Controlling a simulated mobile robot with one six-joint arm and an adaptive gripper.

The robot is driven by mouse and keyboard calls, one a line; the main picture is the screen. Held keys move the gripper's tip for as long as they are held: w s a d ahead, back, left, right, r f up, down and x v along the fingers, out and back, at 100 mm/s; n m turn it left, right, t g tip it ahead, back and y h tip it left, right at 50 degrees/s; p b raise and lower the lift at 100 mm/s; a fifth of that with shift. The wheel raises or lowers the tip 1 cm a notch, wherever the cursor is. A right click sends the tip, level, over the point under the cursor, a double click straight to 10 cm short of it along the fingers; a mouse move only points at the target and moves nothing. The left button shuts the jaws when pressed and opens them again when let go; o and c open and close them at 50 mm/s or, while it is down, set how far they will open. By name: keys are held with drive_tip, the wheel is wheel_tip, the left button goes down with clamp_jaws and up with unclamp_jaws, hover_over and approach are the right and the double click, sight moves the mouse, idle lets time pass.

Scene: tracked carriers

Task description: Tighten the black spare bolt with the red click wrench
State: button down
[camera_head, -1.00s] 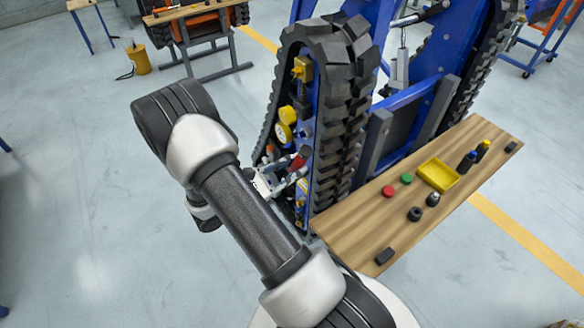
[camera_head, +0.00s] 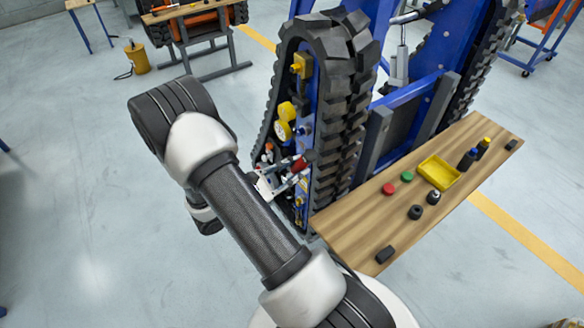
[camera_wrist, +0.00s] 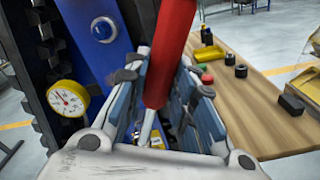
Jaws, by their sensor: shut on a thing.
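My gripper (camera_head: 283,180) is beside the lower side of the blue tracked carrier (camera_head: 318,112). It is shut on the red click wrench (camera_head: 299,164). In the wrist view the wrench's red handle (camera_wrist: 173,45) stands between the blue-lined fingers of my gripper (camera_wrist: 165,105), with its metal shaft running down between them. The wrench's working end is hidden behind the gripper and fingers. I cannot make out the black spare bolt in either view, nor whether the wrench touches a bolt.
The black rubber track (camera_head: 343,105) stands close to the gripper. A dial gauge (camera_wrist: 67,98) is on the carrier's side. A wooden bench (camera_head: 345,222) to the right holds a yellow tray (camera_head: 456,183), red and green caps and small black parts.

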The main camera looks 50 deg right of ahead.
idle(0.3)
drive_tip(key=shift+s+a+f+m+b, duration=0.15)
drive_tip(key=shift+s+f+m+b, duration=0.15)
drive_tip(key=shift+s+m+b, duration=0.35)
drive_tip(key=shift+s+a+f+m+b, duration=0.1)
drive_tip(key=shift+s+f+m+b, duration=0.4)
drive_tip(key=shift+b, duration=0.3)
drive_tip(key=shift+w+r, duration=0.1)
drive_tip(key=shift+s+a+f+m+b, duration=0.1)
drive_tip(key=shift+s+f+m+b, duration=0.5)
drive_tip(key=shift+b, duration=0.25)
drive_tip(key=shift+w+r, duration=0.1)
drive_tip(key=shift+r, duration=0.05)
drive_tip(key=shift+s+a+f+m+b, duration=0.1)
drive_tip(key=shift+s+f+m+b, duration=0.5)
drive_tip(key=shift+b, duration=0.35)
